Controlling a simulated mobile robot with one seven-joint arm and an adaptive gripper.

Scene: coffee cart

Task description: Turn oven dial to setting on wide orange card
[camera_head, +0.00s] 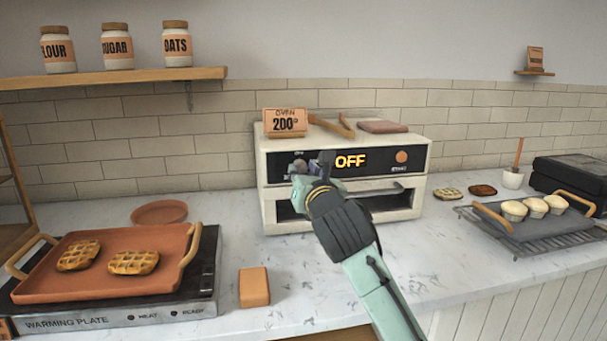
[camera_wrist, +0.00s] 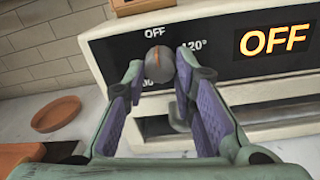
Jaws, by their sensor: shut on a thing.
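The oven (camera_head: 345,221) is a cream box with a black front panel on the counter. Its display (camera_head: 350,161) reads OFF. The wide orange card (camera_head: 285,123) stands on top of the oven at left and reads OVEN 200°. The round grey dial (camera_wrist: 160,64) sits on the panel, its line pointing up toward the OFF mark. A 120° mark is to its right; a mark at lower left is partly covered. My gripper (camera_wrist: 160,70) is shut on the dial, one finger on each side. In the head view my gripper (camera_head: 302,167) largely hides the dial.
Tongs (camera_head: 333,127) and a flat brown block (camera_head: 383,127) lie on the oven. A round knob (camera_head: 402,157) is at the panel's right. A waffle tray (camera_head: 110,287) sits on the warming plate at left; a muffin tray (camera_head: 525,228) is at right. A terracotta plate (camera_head: 159,212) is left of the oven.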

